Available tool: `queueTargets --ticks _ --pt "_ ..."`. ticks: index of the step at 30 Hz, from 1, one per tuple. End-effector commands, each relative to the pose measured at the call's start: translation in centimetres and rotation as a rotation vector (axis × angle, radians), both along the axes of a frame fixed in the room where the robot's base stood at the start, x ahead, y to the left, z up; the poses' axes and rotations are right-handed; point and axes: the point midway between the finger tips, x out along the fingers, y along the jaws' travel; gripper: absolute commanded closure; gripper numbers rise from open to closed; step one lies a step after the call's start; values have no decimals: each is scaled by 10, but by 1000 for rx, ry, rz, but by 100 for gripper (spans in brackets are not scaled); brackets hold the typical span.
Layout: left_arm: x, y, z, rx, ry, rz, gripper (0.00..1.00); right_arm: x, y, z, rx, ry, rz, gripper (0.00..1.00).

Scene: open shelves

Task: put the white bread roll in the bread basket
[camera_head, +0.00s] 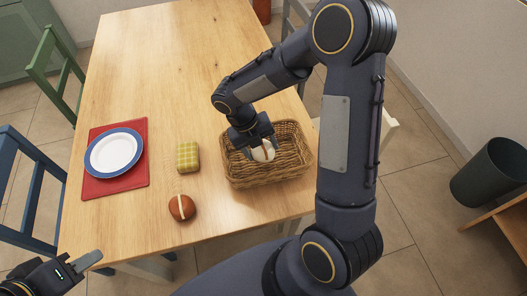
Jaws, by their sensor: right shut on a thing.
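A wicker bread basket (239,171) stands at the right edge of the wooden table. My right gripper (258,148) points down at the basket and is shut on the white bread roll (263,152), which shows a brown stripe. The roll is over or inside the basket's opening; whether it touches the bottom I cannot tell. My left gripper (88,261) is low at the left, off the table's near edge and away from the basket; its finger gap is not clear.
A brown roll with a pale stripe (182,207) and a yellow checked item (188,157) lie left of the basket. A blue-rimmed plate (113,152) sits on a red mat (137,179). The far table (165,50) is clear. Chairs stand left; a dark bin (487,175) stands right.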

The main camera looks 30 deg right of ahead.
Motion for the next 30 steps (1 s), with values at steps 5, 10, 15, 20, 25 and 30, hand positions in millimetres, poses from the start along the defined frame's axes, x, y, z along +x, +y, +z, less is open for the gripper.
queueTargets --ticks 5,10,15,20,25,30 --pt "0 0 0 0 0 0 64 5 -7 -10 0 -1 -2 60" --pt "0 0 -1 0 0 0 64 8 -13 -27 -1 3 -1 60" --pt "0 0 -2 0 0 0 64 8 -13 -49 -1 1 0 60" --pt "0 0 -1 0 0 0 64 9 -13 -49 -1 -1 -2 60" --pt "0 0 -3 0 0 0 64 9 -13 -52 0 0 -1 60" --pt "0 0 -3 0 0 0 64 9 -13 -51 0 -1 -1 19"
